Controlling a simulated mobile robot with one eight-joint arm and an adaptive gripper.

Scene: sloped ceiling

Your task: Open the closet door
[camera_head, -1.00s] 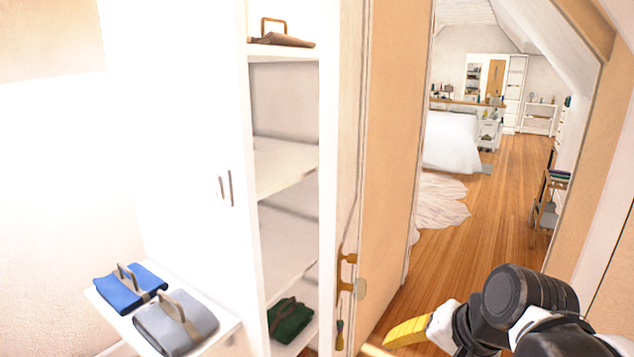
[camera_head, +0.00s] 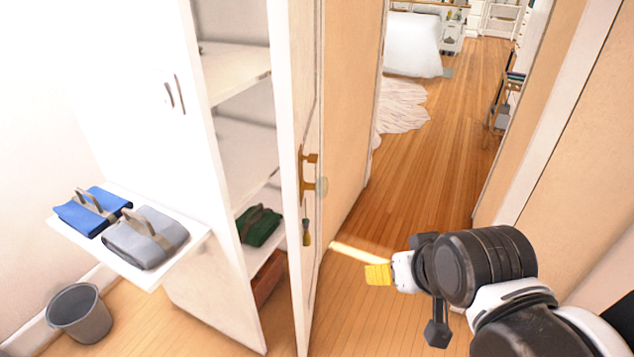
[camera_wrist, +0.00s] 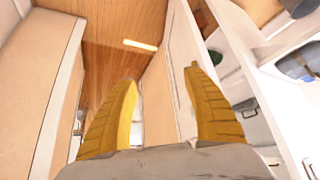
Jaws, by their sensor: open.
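The white closet (camera_head: 120,120) stands at the left in the head view. Two dark handles (camera_head: 174,93) sit side by side on its flat front, which looks shut. Its open shelves (camera_head: 245,140) face right. A separate door (camera_head: 302,120) with a brass handle (camera_head: 310,172) stands ajar right of the shelves. My gripper (camera_head: 378,274) is right of that door, over the wood floor, touching nothing that I can see. In the wrist view, my gripper (camera_wrist: 160,88) shows two yellow fingers spread apart with nothing between them. White fronts with handles (camera_wrist: 246,110) show at the right.
A white ledge (camera_head: 150,276) with a folded blue bag (camera_head: 88,212) and a grey bag (camera_head: 146,240) juts out before the closet. A grey bin (camera_head: 80,315) stands lower left. A green bag (camera_head: 258,226) lies on a shelf. Open floor (camera_head: 430,180) leads to a bed (camera_head: 413,45).

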